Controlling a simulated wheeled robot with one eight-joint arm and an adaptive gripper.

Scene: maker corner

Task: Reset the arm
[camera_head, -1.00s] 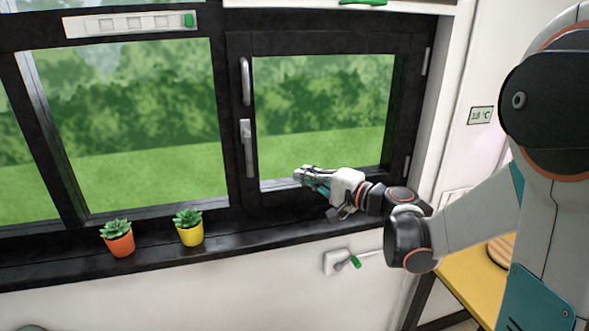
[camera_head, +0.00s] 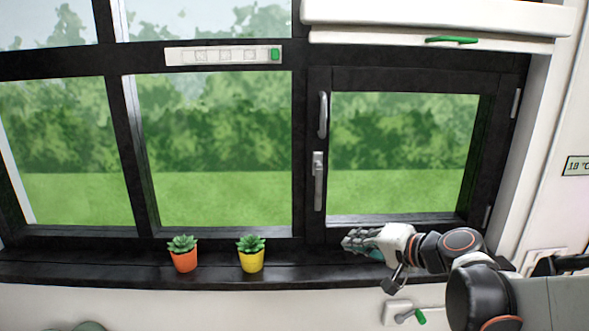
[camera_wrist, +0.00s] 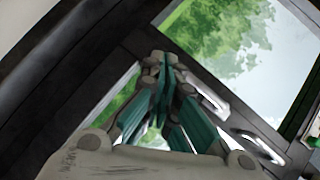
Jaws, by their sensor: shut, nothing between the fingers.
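My gripper (camera_head: 352,242) is in front of the lower part of the right window pane, just above the dark sill, at the end of my arm coming in from the lower right. In the wrist view its fingers (camera_wrist: 162,62) come together at the tips, with nothing between them. It looks apart from the window handles. The lower window handle (camera_head: 318,181) hangs straight down on the dark frame. The upper curved handle (camera_head: 323,114) is above it.
An orange pot (camera_head: 185,261) and a yellow pot (camera_head: 251,261) with succulents stand on the sill (camera_head: 100,272), left of my gripper. A wall fitting with a green-tipped lever (camera_head: 398,311) is below. A white blind box (camera_head: 430,20) hangs above the right pane.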

